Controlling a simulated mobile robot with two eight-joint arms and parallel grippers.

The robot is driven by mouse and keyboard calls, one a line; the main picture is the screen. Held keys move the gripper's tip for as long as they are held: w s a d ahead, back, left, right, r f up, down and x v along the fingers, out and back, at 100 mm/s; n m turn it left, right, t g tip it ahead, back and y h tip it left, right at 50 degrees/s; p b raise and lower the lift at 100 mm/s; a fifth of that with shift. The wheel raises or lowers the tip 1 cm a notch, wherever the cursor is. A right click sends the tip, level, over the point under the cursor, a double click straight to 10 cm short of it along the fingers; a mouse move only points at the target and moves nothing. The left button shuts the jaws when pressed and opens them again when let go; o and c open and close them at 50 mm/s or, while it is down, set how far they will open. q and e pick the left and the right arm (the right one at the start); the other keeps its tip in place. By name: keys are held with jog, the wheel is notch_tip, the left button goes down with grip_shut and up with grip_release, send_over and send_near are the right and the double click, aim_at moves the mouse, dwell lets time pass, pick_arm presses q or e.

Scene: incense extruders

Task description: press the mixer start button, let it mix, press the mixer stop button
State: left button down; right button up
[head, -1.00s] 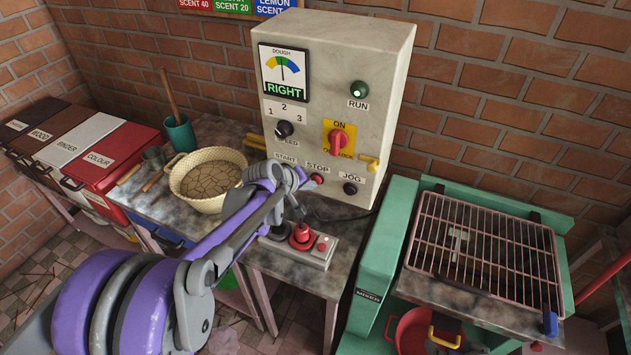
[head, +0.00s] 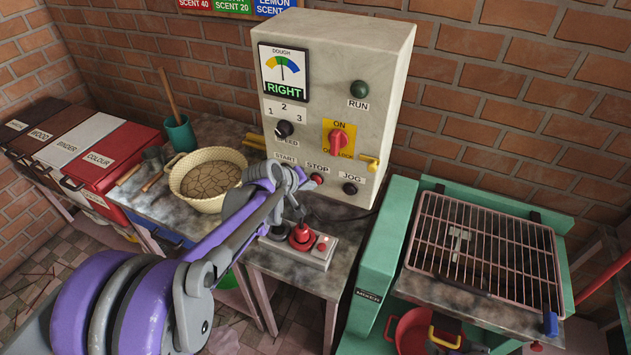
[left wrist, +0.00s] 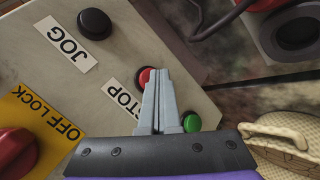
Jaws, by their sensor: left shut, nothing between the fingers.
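The control box (head: 335,90) stands against the wall. Its red STOP button (head: 317,179) also shows in the left wrist view (left wrist: 146,77), partly behind my fingers. My left gripper (head: 308,184) is shut and empty, its fingertips (left wrist: 155,72) at the STOP button; I cannot tell whether they touch it. The green START button (left wrist: 191,122) is beside the fingers in the left wrist view; my gripper hides it in the head view. The RUN lamp (head: 359,88) is dark green, unlit. The mixer (head: 385,255) with its grid guard (head: 490,240) stands at the right. My right gripper is out of view.
The black JOG button (head: 350,188) and red ON/OFF LOCK switch (head: 338,140) are close by. The dough dial (head: 283,70) reads RIGHT. A basket-like bowl (head: 205,205) and a small red-knobbed control box (head: 318,252) lie near my arm.

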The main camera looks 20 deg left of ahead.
pick_arm(q)
jog(key=shift+s, duration=0.6)
jog(key=s, duration=0.5)
jog(key=shift+a, duration=0.25)
jog(key=s+d+m+g, duration=0.1)
jog(key=s+d+m, duration=0.1)
jog(key=s, duration=0.6)
jog(key=s+d+f+m+g+y, duration=0.1)
jog(key=s+m, duration=0.3)
jog(key=s, duration=0.4)
jog(key=s+d+f+m+g+y, duration=0.1)
jog(key=s+d+m, duration=0.1)
jog(key=s, duration=0.7)
jog(key=shift+d+m, duration=0.35)
jog(key=shift+m, duration=0.15)
